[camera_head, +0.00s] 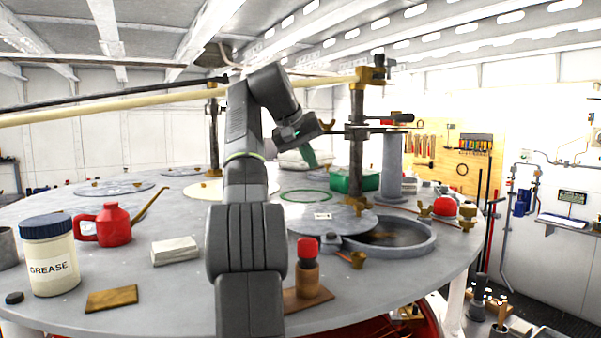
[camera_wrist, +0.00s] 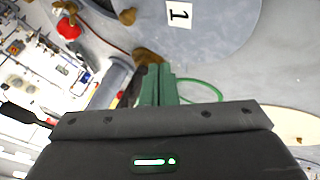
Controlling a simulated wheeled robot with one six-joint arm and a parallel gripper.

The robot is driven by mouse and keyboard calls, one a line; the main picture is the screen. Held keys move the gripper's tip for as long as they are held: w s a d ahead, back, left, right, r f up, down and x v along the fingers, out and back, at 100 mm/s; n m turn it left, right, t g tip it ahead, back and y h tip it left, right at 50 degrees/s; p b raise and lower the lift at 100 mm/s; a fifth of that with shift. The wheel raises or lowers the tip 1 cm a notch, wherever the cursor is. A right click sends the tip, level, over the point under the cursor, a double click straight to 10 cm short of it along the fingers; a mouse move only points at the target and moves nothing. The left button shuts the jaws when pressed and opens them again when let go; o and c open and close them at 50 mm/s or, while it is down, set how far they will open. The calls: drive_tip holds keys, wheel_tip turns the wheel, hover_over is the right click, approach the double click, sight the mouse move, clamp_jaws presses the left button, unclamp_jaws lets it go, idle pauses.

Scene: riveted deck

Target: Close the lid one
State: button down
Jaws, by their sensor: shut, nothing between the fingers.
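Lid one is a flat grey disc (camera_head: 345,222) with a white label on the deck, left of a round opening with a raised grey rim (camera_head: 428,243). The opening is dark inside and mostly uncovered. The lid's right side meets or overlaps the rim; I cannot tell which. In the wrist view the lid (camera_wrist: 225,28) shows at the top, its label reading "1". My gripper (camera_head: 310,160) has green fingers and is above and behind the lid, apart from it. In the wrist view its fingers (camera_wrist: 158,72) are together and empty.
A brass-topped post (camera_head: 356,150) stands behind the lid, near a green box (camera_head: 342,182). A red-topped bottle (camera_head: 307,268) stands in front of the lid. A red oil can (camera_head: 112,225), a grease jar (camera_head: 50,260) and a pale block (camera_head: 175,250) are at left.

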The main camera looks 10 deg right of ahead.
drive_tip(key=a+f+b, duration=0.1)
drive_tip(key=a+f, duration=0.2)
drive_tip(key=a, duration=0.7)
drive_tip(key=a+f+b, duration=0.1)
drive_tip(key=a+f, duration=0.2)
drive_tip(key=a, duration=0.6)
drive_tip(key=b+x, duration=0.1)
drive_tip(key=x, duration=0.8)
drive_tip(key=shift+w+f, duration=0.25)
drive_tip(key=shift+f, duration=0.1)
drive_tip(key=d, duration=0.3)
drive_tip(key=shift+w+d+f+p, duration=0.1)
drive_tip(key=shift+d+p, duration=0.1)
drive_tip(key=shift+p, duration=0.2)
drive_tip(key=shift+w+d, duration=0.1)
drive_tip(key=shift+d, duration=0.3)
